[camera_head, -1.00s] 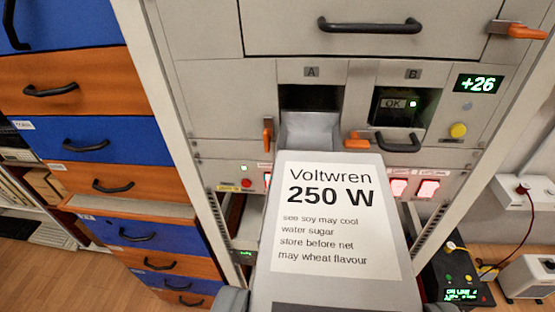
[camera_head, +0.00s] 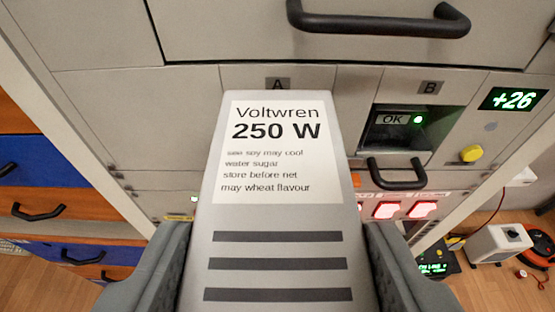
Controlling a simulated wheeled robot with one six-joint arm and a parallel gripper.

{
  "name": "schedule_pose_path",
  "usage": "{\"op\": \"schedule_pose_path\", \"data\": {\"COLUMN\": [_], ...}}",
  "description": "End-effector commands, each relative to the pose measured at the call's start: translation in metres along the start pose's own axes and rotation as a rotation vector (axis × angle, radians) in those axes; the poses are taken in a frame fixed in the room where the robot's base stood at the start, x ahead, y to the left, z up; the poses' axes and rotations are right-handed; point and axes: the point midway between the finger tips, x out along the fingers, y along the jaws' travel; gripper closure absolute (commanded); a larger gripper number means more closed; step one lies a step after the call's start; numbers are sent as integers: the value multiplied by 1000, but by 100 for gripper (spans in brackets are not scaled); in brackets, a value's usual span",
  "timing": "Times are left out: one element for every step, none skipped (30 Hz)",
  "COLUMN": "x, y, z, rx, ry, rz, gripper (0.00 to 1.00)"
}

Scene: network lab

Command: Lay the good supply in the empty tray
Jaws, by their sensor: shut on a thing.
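A grey supply (camera_head: 335,222) with a white label reading "Voltwren 250 W" fills the middle of the view. My gripper (camera_head: 278,228) is shut on it, one dark finger along each side. The supply's far end stands in front of the slot under the "A" plate (camera_head: 277,84) and hides it; I cannot tell whether the end is inside. To the right, bay B (camera_head: 398,128) holds a unit with "OK", a lit green light and a black handle (camera_head: 396,175). No empty tray is plainly visible.
A drawer with a black handle (camera_head: 380,24) is above the bays. A green display (camera_head: 514,99) reads +26, above a yellow knob (camera_head: 471,154). Lit red switches (camera_head: 405,210) are below bay B. Blue and orange drawers (camera_head: 45,165) are at left; boxes (camera_head: 497,243) stand on the floor at right.

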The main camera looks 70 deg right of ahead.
Motion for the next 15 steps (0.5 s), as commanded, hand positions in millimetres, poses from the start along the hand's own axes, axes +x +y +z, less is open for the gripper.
{"op": "schedule_pose_path", "data": {"x": [9,14,19,23,27,32,36,39,43,46,50,53,53,54,56], "y": [0,0,0,1,1,1,1,1,1,1,1,0,0,0,0], "z": [-5,-7,-9,-11,-12,-14,-16,-17,-19,-21,-22,-22,-17,-13,-9], "rx": [3,3,4,4,4,3,3,2,2,3,3,2,0,-1,1], "ry": [1,1,1,1,1,1,1,1,1,1,2,2,1,1,1], "rz": [2,1,2,1,1,1,1,1,1,1,1,0,-1,-1,-1], "gripper": [100,100,100,100,100,100,100,100,100,100,100,100,100,100,100]}}
